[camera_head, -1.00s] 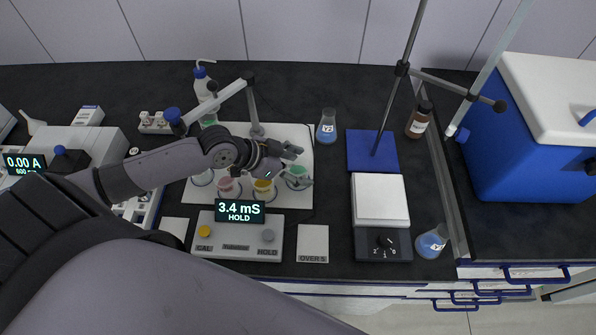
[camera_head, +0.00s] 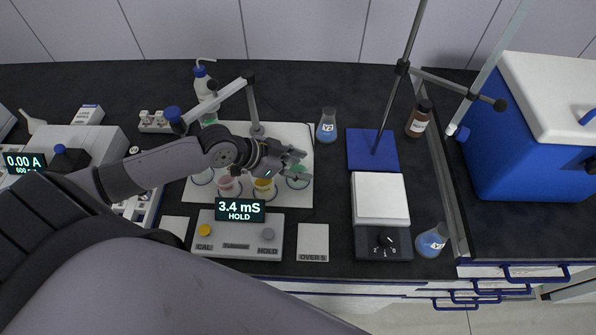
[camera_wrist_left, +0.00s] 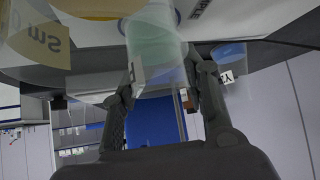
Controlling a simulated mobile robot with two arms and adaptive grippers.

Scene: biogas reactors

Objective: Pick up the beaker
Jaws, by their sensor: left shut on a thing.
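A clear beaker with green liquid (camera_head: 297,183) stands at the right end of a row of beakers on the white mat (camera_head: 295,133). My left gripper (camera_head: 299,167) reaches it from the left, and its fingers are shut on the beaker's sides. In the left wrist view the beaker (camera_wrist_left: 155,45) sits between the two fingers (camera_wrist_left: 160,85). The gripper partly hides the beaker in the head view, and I cannot tell whether its base is clear of the mat. My right gripper is not in view.
Beakers with yellow (camera_head: 263,189) and pink (camera_head: 227,187) liquid stand close on the left. The meter reading 3.4 mS (camera_head: 240,211) is in front. A flask (camera_head: 327,126), a blue stand base (camera_head: 372,150) and a white-topped device (camera_head: 380,200) are to the right.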

